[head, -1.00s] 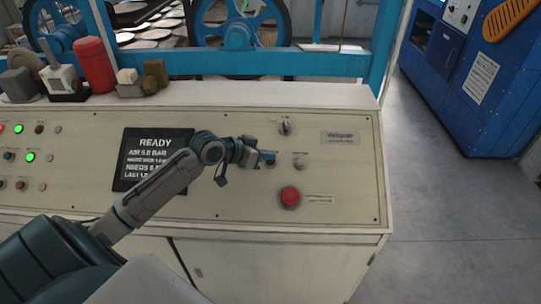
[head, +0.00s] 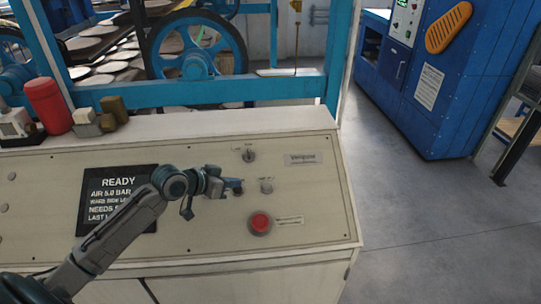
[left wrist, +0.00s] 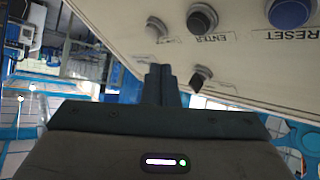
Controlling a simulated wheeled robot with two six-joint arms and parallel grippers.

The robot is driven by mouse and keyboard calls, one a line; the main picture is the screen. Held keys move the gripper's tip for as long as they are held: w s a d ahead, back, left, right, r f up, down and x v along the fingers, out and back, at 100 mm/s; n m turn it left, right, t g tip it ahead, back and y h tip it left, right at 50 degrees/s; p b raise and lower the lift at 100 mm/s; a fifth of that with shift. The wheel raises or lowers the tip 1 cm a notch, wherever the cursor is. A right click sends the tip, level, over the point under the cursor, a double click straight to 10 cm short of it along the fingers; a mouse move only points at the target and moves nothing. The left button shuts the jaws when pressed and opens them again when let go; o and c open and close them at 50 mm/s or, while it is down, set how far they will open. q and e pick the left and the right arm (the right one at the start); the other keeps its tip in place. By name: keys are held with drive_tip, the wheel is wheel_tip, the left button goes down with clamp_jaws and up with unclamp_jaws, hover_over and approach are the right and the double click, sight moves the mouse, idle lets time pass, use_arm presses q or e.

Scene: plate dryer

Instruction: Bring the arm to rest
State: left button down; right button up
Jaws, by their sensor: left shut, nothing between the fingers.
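My left arm reaches in from the lower left of the head view, in front of the cream control panel (head: 200,238). My left gripper (head: 230,186) is at the panel's right part, left of a small grey button (head: 267,187) and above left of the red round button (head: 260,223). In the left wrist view its fingers (left wrist: 162,84) are together and empty. That view shows the panel upside down, with a blue RESET button (left wrist: 289,13), a black ENTER button (left wrist: 202,18) and a dark selector knob (left wrist: 201,76). Whether the fingertips touch the panel, I cannot tell. My right gripper is not in view.
The panel's screen (head: 118,192) reads READY, partly covered by my arm. A selector switch (head: 248,155) sits above the gripper. A red canister (head: 48,105) stands on the ledge at left. A blue frame (head: 300,88) runs behind. Clear grey floor (head: 420,215) lies to the right.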

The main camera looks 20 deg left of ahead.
use_arm(q)
drive_tip(key=s+d+f+g+y, duration=0.1)
drive_tip(key=s+d+f+g, duration=0.1)
drive_tip(key=s+d+f, duration=0.45)
drive_tip(key=s+d+f+n+g+y, duration=0.1)
drive_tip(key=s+d+f+g+y, duration=0.15)
drive_tip(key=s, duration=0.95)
drive_tip(key=s+d+f+n+g+y, duration=0.1)
drive_tip(key=s+f+g+y, duration=0.2)
drive_tip(key=s, duration=0.9)
drive_tip(key=a+f+b, duration=0.3)
drive_tip(key=f+b, duration=0.1)
drive_tip(key=f, duration=3.2)
drive_tip(key=s+f+g+b, duration=0.1)
drive_tip(key=s+f+b, duration=0.1)
drive_tip(key=s+f, duration=0.7)
drive_tip(key=s+a+f+g+b, duration=0.1)
drive_tip(key=s+f+b, duration=0.1)
drive_tip(key=s+f, duration=0.7)
wheel_tip(320, 180, down, 5)
drive_tip(key=shift+s+a+f+n+h, duration=0.1)
drive_tip(key=shift+s+a+n+h, duration=0.2)
drive_tip(key=shift+h, duration=0.15)
